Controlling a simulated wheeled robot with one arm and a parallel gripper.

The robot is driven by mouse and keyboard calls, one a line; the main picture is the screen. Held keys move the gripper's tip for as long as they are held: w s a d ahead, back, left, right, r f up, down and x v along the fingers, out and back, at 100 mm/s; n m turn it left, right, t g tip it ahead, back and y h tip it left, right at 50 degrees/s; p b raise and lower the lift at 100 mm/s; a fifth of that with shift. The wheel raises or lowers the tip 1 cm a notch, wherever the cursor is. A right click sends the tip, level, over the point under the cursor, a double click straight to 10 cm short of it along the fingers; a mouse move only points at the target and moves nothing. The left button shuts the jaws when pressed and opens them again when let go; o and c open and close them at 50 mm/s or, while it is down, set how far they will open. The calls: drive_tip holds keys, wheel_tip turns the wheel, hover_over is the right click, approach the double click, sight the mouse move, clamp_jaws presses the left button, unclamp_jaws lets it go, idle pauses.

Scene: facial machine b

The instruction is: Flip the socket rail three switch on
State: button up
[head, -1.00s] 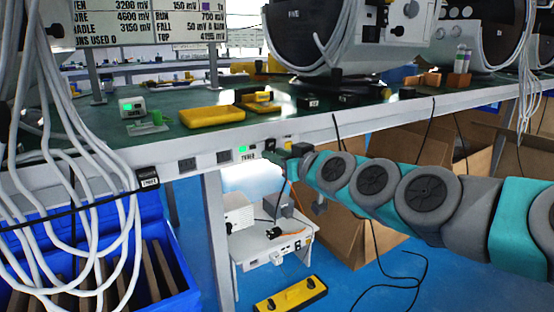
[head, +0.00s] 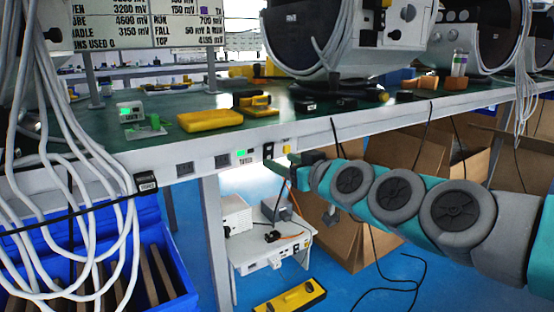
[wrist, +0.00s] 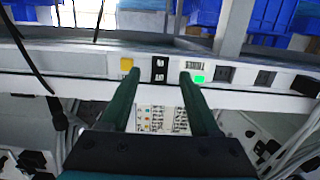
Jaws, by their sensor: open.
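The socket rail (head: 205,160) is the white strip along the bench's front edge. It carries a black two-part switch (head: 268,151), a lit green indicator (head: 241,153) beside a small label, and a yellow button (head: 287,149). In the wrist view the black switch (wrist: 159,69) lies between my fingertips, with the yellow button (wrist: 126,64) to its left and the green light (wrist: 198,79) to its right. I cannot tell which way the switch is set. My gripper (wrist: 160,76) is open and empty, its fingers pointing at the rail. In the head view my gripper (head: 295,171) is just below and right of the switch.
Dark sockets (head: 222,160) sit left of the green light. White cables (head: 90,200) hang at the left over a blue crate (head: 170,270). A small white table (head: 265,250) stands under the bench. Cardboard boxes (head: 345,240) stand below at right.

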drive_tip(key=v, duration=0.4)
idle(0.3)
drive_tip(key=s+f+g+h, duration=0.3)
drive_tip(key=s+f+g, duration=0.4)
drive_tip(key=s+f, duration=0.6)
drive_tip(key=s+d+f+m+g+h, duration=0.45)
drive_tip(key=s+d+f, duration=0.35)
drive_tip(key=s+f, duration=0.45)
drive_tip(key=s+d+m+g+h, duration=0.25)
drive_tip(key=s+d+g, duration=0.2)
drive_tip(key=s, duration=0.55)
drive_tip(key=s+p+v, duration=0.2)
drive_tip(key=p+v, duration=1)
drive_tip(key=p, duration=0.1)
drive_tip(key=shift+d+r+t+y, duration=0.3)
drive_tip(key=shift+d+y, duration=0.1)
drive_tip(key=shift+d, duration=0.35)
